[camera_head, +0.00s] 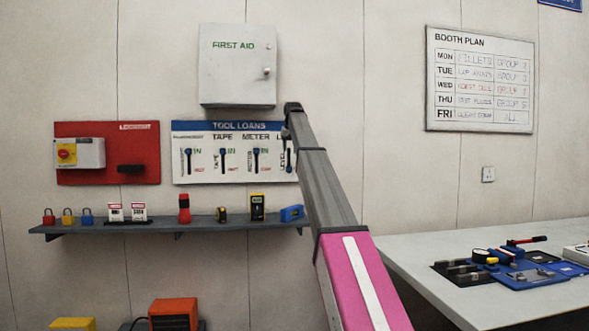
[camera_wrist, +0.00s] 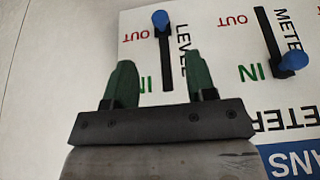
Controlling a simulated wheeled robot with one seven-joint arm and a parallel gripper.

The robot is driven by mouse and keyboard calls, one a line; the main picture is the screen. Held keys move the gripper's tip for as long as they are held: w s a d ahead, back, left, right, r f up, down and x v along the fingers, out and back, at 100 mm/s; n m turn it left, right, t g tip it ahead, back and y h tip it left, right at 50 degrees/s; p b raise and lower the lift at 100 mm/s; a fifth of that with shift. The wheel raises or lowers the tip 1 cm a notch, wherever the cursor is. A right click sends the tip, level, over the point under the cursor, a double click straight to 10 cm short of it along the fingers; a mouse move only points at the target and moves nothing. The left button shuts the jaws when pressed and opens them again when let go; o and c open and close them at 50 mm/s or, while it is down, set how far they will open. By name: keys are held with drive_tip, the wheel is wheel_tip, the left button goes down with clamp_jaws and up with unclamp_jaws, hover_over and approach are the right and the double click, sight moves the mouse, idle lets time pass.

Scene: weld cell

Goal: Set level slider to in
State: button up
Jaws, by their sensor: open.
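The level slider (camera_wrist: 160,20) has a blue knob at the OUT end of a black vertical slot on the white Tool Loans board (camera_head: 210,176). The IN label (camera_wrist: 146,85) is by the slot's other end, nearer my gripper in the wrist view. My gripper (camera_wrist: 161,72) is open and empty. Its two green fingers stand on either side of the lower slot, apart from the knob. The wrist view shows the board upside down.
The meter slider (camera_wrist: 293,60) is right of the level slider in the wrist view, its blue knob at IN. A first aid cabinet (camera_head: 237,66) hangs above the board. A shelf (camera_head: 160,228) with tools and padlocks is below. A table (camera_head: 440,285) stands right.

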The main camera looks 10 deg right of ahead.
sight(290, 168)
drive_tip(key=x, duration=1)
drive_tip(key=shift+f, duration=0.35)
